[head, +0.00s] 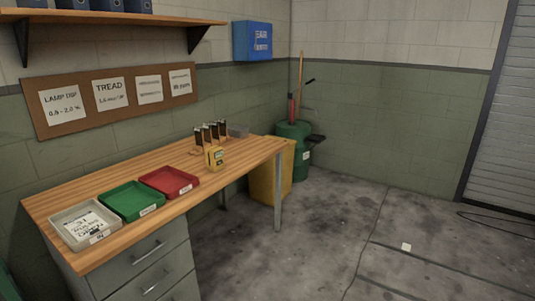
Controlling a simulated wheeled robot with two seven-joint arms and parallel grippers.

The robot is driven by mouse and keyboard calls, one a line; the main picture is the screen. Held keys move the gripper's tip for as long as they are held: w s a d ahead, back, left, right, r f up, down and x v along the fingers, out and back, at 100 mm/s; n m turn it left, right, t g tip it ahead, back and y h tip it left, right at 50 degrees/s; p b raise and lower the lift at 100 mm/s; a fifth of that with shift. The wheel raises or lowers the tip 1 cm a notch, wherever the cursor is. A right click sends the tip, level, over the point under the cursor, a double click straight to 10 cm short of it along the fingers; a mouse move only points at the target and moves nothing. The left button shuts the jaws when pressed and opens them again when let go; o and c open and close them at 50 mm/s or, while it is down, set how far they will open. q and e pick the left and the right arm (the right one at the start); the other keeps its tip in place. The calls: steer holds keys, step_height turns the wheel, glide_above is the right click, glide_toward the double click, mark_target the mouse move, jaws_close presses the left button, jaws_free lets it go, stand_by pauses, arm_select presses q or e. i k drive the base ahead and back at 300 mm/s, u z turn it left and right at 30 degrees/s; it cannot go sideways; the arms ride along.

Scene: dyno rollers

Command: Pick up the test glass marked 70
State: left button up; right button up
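Several small dark upright pieces (209,132) with light tops stand in a row toward the far end of the wooden workbench (100,192). They may be the test glasses, in a low wooden holder. Their markings are too small to read, so I cannot tell which one is marked 70. A small yellow device (214,158) stands just in front of them, near the bench's front edge. Neither of my grippers is in view.
Grey (84,226), green (131,201) and red (169,182) trays line the bench's near part; the grey one holds papers. Drawers (150,265) sit under the bench's near end. A yellow bin (270,180) and green barrel (294,150) stand beyond. Floor at right is mostly clear.

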mark_target(207, 136)
steer(key=z, duration=0.45)
steer(key=i, duration=2)
steer(key=u, duration=0.55)
steer(key=i, duration=1.4)
steer(key=u, duration=1.25)
